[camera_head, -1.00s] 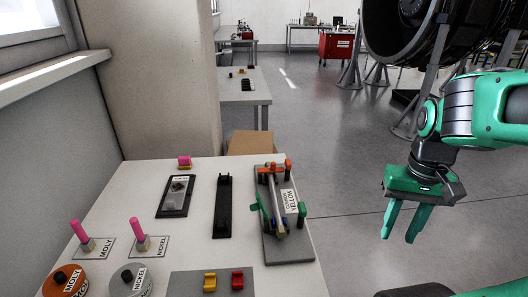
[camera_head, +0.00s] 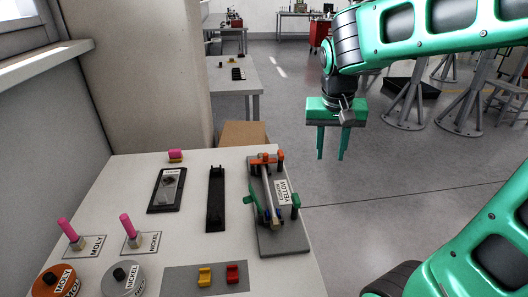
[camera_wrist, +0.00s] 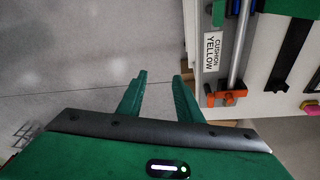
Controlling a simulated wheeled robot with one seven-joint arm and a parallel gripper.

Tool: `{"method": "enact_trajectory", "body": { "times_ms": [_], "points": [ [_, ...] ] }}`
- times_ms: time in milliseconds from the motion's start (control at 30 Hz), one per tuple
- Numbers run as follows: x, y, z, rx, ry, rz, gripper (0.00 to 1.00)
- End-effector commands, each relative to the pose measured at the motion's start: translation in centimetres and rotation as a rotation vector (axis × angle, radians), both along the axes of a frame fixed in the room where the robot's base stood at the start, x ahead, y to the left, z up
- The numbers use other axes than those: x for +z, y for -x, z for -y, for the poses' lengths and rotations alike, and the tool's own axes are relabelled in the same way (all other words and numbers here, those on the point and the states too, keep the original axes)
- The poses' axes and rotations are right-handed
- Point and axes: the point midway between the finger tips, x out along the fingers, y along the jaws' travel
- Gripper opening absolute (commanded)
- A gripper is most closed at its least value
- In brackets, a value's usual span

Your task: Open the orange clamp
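The orange clamp (camera_head: 266,161) sits at the far end of a grey fixture plate (camera_head: 283,238) on the white table. In the wrist view the orange clamp (camera_wrist: 229,97) is right of my fingers, near the table's edge. A metal bar (camera_head: 271,194) runs along the fixture from the orange clamp, with a green clamp (camera_head: 255,196) beside it. I cannot tell whether the orange clamp is shut. My gripper (camera_head: 330,157) points down, open and empty, above the floor to the right of the table. Its fingers (camera_wrist: 160,88) show apart in the wrist view, touching nothing.
A label plate reading "CUSHION YELLOW" (camera_head: 284,191) stands by the bar. A black holder (camera_head: 216,198) lies left of the fixture. Pink-handled tools (camera_head: 128,231) and yellow and red pieces (camera_head: 204,277) are on the table. A cardboard box (camera_head: 243,134) stands behind it.

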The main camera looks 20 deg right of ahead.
Motion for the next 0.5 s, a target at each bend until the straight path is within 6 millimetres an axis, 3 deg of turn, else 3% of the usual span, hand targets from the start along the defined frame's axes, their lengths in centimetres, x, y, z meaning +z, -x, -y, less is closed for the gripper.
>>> {"method": "enact_trajectory", "body": {
  "times_ms": [33,100,200,333,500],
  "points": [
    [0.4,-2.5,-2.2,0.022,0.011,0.025,0.32],
    [1.0,-5.4,-5.0,0.035,0.020,0.064,0.32],
    [1.6,-8.5,-8.7,0.049,0.022,0.113,0.32],
    [2.1,-10.8,-12.3,0.061,0.017,0.154,0.32],
    [2.0,-11.9,-14.0,0.064,0.014,0.173,0.32]
  ]
}}
